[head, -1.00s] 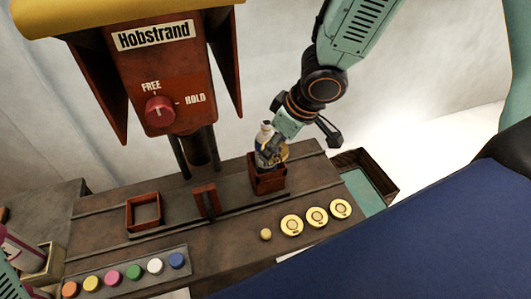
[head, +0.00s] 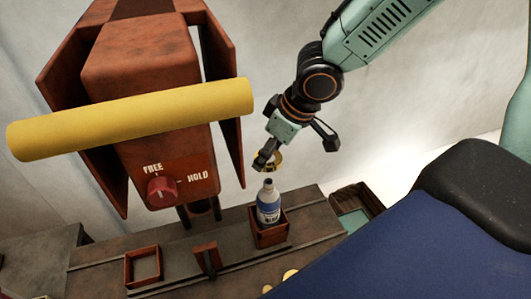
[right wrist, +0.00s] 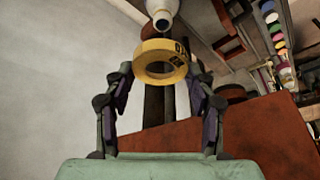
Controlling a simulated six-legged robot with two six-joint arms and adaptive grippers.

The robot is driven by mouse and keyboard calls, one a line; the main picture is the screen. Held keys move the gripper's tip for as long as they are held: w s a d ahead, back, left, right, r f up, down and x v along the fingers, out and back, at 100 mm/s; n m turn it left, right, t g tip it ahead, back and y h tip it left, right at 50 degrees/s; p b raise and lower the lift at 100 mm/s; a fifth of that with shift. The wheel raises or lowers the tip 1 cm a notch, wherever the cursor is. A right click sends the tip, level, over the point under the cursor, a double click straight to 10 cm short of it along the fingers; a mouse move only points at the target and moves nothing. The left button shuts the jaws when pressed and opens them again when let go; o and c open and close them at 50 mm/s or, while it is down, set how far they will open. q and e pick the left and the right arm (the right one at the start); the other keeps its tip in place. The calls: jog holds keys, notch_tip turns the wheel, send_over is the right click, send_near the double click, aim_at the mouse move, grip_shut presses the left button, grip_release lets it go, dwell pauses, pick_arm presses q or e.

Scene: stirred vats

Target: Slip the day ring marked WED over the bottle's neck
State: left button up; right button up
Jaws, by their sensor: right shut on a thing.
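The bottle (head: 268,206), with a blue and white label and a pale neck, stands upright in a small red-brown holder (head: 270,238). It also shows at the top of the right wrist view (right wrist: 162,10). My right gripper (head: 267,160) is shut on a yellow ring (head: 277,160), above the bottle's top. In the right wrist view the ring (right wrist: 160,62) sits between the fingertips, with dark marks that I cannot read. Ring and bottle look apart. My left gripper is not in view.
A red-brown machine with a yellow bar (head: 130,118) and a red FREE/HOLD knob (head: 161,188) stands left of the bottle. An empty square frame (head: 143,266) and an upright red block (head: 206,258) are on the bench. A box (head: 355,205) lies at the right.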

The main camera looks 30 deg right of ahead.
jog(key=shift+s+d+f+b, duration=0.15)
jog(key=shift+s+f+b, duration=0.05)
jog(key=shift+f+b, duration=0.2)
jog(key=shift+s+f+b, duration=0.3)
jog(key=shift+f+b, duration=0.3)
jog(key=shift+a+f+b, duration=0.25)
jog(key=shift+f+b, duration=0.1)
jog(key=shift+f, duration=0.05)
jog(key=shift+b+x, duration=0.6)
jog(key=shift+x, duration=0.2)
jog(key=shift+w+d+f, duration=0.1)
jog(key=shift+d+f, duration=0.25)
jog(key=shift+r, duration=0.15)
jog(key=shift+s+a+r, duration=0.1)
jog(key=shift+s+a, duration=0.1)
jog(key=shift+s, duration=0.1)
jog(key=shift+w+d, duration=0.25)
jog(key=shift+w, duration=0.15)
jog(key=shift+s, duration=0.1)
